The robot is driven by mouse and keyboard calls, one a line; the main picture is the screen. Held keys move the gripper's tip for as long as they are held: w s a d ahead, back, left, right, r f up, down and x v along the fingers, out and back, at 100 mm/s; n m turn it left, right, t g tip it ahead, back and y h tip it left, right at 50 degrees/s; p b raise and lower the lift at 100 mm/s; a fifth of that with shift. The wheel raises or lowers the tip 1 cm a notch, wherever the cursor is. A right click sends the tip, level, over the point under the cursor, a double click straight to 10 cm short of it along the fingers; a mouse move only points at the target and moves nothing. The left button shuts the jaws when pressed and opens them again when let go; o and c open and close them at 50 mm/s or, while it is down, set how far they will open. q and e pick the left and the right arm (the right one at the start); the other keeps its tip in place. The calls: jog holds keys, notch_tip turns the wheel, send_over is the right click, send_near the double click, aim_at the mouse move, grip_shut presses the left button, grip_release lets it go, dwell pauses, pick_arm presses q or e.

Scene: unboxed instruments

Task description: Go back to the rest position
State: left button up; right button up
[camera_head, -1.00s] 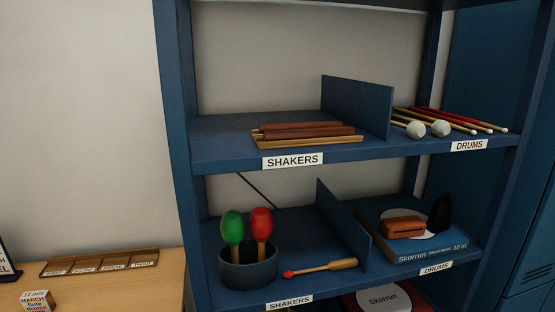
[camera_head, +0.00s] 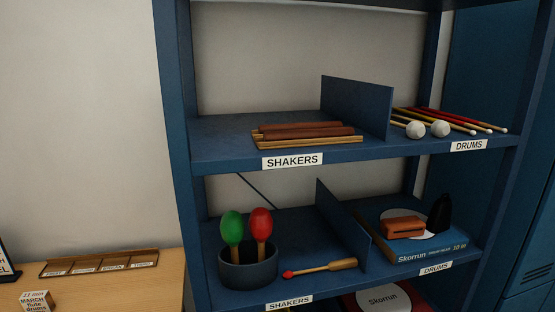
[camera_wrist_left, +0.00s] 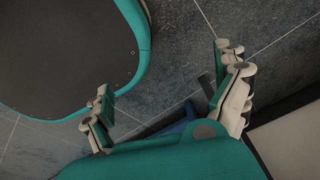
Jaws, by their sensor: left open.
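My left gripper (camera_wrist_left: 162,82) shows in the left wrist view with its two fingers spread wide apart. Nothing is between the fingers, and tiled floor shows behind them. Neither gripper shows in the head view. My right gripper is in no view.
A blue shelf unit (camera_head: 180,130) fills the middle of the head view. Its upper shelf holds wooden sticks (camera_head: 306,135) and drumsticks (camera_head: 440,120). The lower shelf holds a cup (camera_head: 248,268) with green and red maracas, a mallet (camera_head: 325,268) and a drumhead box (camera_head: 430,248). A wooden table (camera_head: 110,285) stands left.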

pick_arm(q)
jog(key=s+f, duration=0.1)
jog(key=s, duration=0.2)
jog(key=s+a+f, duration=0.1)
jog(key=s, duration=0.1)
jog(key=shift+f, duration=0.35)
dwell(0.3)
